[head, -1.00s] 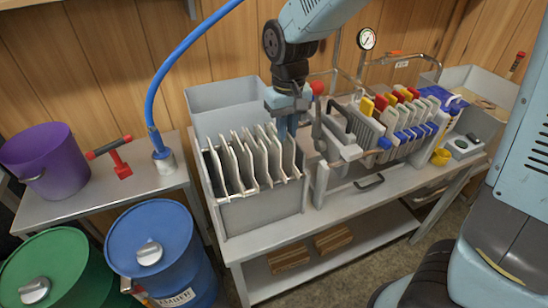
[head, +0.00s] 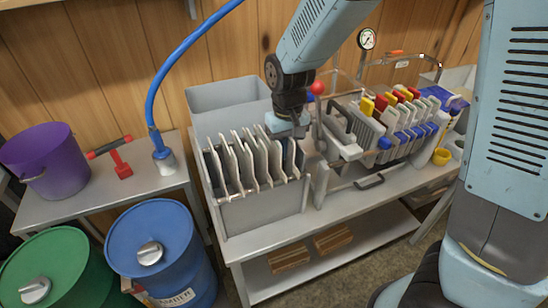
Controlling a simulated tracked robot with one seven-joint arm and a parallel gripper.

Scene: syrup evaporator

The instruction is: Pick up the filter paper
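Several off-white filter papers (head: 247,160) stand upright in a row in a grey bin on the metal bench. My gripper (head: 290,145) is over the right end of this bin, low beside the rightmost papers. Its fingers reach down among or behind the papers and are largely hidden. I cannot tell whether they touch a paper or whether they are open or shut.
A filter press (head: 375,125) with coloured handles stands right of the bin, close to my gripper. An empty grey bin (head: 225,97) is behind. Blue (head: 160,245) and green (head: 55,270) drums and a purple bucket (head: 47,160) are at left.

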